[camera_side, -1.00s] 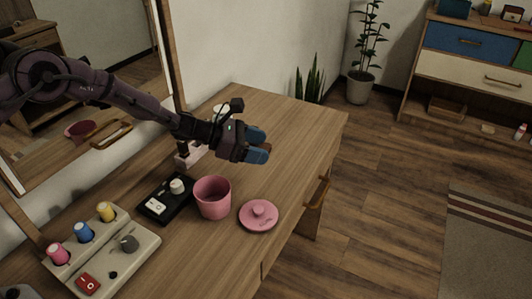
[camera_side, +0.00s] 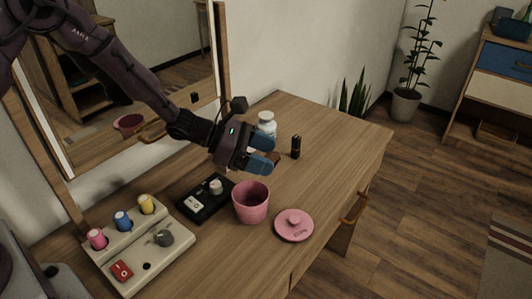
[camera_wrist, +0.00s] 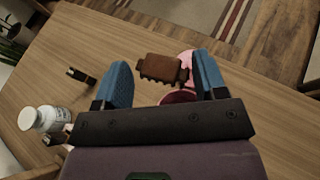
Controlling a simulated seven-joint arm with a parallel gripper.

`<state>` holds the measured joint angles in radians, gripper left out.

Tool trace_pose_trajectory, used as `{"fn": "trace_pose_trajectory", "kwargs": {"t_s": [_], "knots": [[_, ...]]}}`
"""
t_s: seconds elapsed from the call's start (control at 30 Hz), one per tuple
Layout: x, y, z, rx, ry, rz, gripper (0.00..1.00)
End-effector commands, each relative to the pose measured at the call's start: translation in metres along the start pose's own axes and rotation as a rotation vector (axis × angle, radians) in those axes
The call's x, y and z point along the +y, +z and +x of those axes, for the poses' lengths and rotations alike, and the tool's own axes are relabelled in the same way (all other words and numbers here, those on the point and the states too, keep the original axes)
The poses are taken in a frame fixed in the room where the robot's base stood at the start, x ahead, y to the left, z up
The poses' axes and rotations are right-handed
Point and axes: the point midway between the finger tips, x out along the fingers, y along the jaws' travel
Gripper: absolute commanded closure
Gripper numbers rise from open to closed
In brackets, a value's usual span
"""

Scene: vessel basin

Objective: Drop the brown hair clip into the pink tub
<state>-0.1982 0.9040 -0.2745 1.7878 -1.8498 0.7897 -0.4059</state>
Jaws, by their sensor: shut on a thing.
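My gripper (camera_side: 262,160) has blue fingers and hangs above the desk, just behind and above the pink tub (camera_side: 252,208). It is shut on the brown hair clip (camera_wrist: 162,68), which shows between the fingers in the wrist view. In the side view only a small brown part of the clip (camera_side: 275,157) shows beside the fingertips. The tub is upright and open at the top. In the wrist view part of the tub (camera_wrist: 178,98) shows beyond the clip, mostly hidden by my gripper.
A pink lid (camera_side: 294,226) lies right of the tub. A black device (camera_side: 205,198) lies left of it. A white bottle (camera_side: 266,124) and a dark lipstick-like tube (camera_side: 296,147) stand behind. A panel with coloured spools (camera_side: 135,245) is at front left. The desk's right side is clear.

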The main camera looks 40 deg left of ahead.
Motion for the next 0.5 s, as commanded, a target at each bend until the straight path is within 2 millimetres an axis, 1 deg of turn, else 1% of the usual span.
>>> {"fn": "trace_pose_trajectory", "kwargs": {"t_s": [0.1,0.17,0.4,0.5], "knots": [[0.000,0.001,-0.001,0.000,0.000,0.000,0.57],[-0.002,0.004,-0.005,-0.001,0.001,0.001,0.57],[-0.020,0.023,-0.036,-0.001,0.001,0.001,0.57],[-0.024,0.023,-0.040,0.000,0.000,-0.001,0.57]]}}
